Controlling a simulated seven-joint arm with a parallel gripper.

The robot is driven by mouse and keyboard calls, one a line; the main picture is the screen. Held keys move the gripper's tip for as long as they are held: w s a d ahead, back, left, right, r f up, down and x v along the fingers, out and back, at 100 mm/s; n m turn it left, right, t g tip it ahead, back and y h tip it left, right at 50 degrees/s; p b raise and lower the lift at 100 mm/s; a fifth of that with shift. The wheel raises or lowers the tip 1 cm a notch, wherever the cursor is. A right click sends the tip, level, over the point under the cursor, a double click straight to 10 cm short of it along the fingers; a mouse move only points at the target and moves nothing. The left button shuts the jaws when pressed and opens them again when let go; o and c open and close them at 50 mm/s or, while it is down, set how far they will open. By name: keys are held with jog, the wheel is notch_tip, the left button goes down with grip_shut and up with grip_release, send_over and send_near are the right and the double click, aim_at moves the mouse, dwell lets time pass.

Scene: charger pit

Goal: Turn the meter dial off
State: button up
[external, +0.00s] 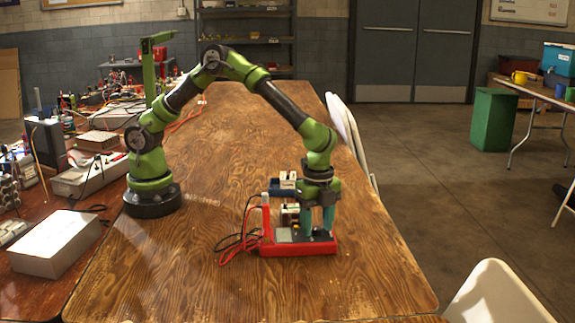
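The red meter (288,249) lies on the wooden table, with its grey face up. Its dark dial (321,235) sits near the right end of the face, partly hidden by my gripper. My gripper (317,228) points straight down over this end of the meter. Its two teal fingers are apart, one on each side of the dial as seen from here. I cannot tell whether they touch the dial or stand clear of it. The dial's setting is too small to read.
Red and black leads (238,243) are bunched at the meter's left. A white box (56,243) and clutter fill the left bench. The wooden table (350,283) is clear in front.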

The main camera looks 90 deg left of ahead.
aim_at(314, 228)
notch_tip(314, 228, up, 17)
dwell(0.7)
jog(key=shift+f, duration=0.1)
jog(key=s+a+r+n+t+y, duration=0.1)
jog(key=s+a+n+t, duration=0.2)
jog(key=s+a, duration=0.7)
jog(key=s+a+r+n+t+y, duration=0.1)
jog(key=s+a+n+t, duration=0.3)
jog(key=s+a, duration=0.7)
jog(key=shift+a+r+n, duration=0.7)
jog(key=shift+a+n, duration=0.5)
jog(key=shift+a, duration=1.7)
